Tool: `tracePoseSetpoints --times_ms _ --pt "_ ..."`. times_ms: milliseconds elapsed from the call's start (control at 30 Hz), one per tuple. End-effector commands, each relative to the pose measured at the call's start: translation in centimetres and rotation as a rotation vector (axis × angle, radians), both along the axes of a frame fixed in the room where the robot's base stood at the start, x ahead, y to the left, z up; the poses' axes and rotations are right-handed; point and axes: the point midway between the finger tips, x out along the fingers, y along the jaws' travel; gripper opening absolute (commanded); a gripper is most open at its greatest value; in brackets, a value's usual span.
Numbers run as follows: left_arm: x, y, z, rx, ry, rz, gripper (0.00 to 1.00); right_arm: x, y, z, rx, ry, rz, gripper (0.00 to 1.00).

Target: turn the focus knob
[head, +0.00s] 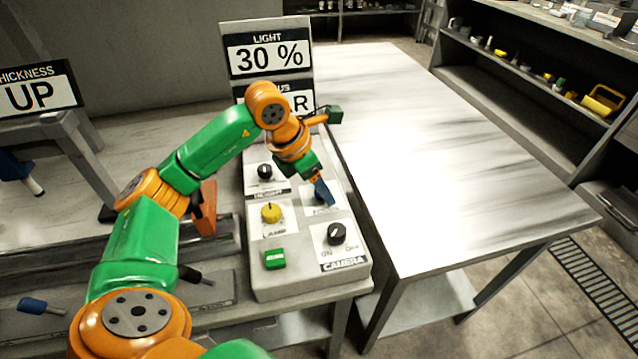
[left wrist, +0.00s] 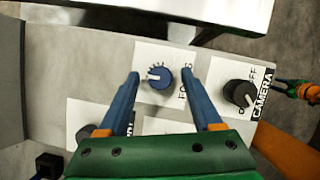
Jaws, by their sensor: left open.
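The blue focus knob (left wrist: 160,77) sits on a white plate of the control box, its white pointer toward the left of the left wrist view. My left gripper (left wrist: 160,74) is open, one blue finger on each side of the knob, with a gap on both sides. I cannot tell how far the tips are above the plate. In the head view my left gripper (head: 324,194) hangs over the focus plate and hides most of the knob. The focus display (head: 301,102) is partly hidden by my arm; it ends in "R".
On the control box (head: 310,275) are a black camera knob (head: 336,233), a yellow lamp knob (head: 271,212), another black knob (head: 265,171) and a green button (head: 275,260). The light display (head: 267,55) reads 30 %. A bare metal table (head: 430,150) stands right of the box.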

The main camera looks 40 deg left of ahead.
Motion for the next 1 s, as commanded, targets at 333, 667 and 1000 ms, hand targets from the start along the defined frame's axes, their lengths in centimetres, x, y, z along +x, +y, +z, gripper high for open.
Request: tracePoseSetpoints --times_ms 333,667,1000 --pt "0.00 0.01 0.02 0.000 0.000 0.000 0.15 0.01 -0.02 -0.01 0.000 0.000 0.000 0.50" --pt "0.07 0.14 0.25 -0.002 0.002 -0.133 0.00 0.04 0.02 0.61 0.000 -0.001 -0.001 0.50" --pt "0.10 0.16 0.04 0.000 0.000 -0.263 0.00 0.08 0.13 0.89 0.002 -0.002 -0.001 0.50"
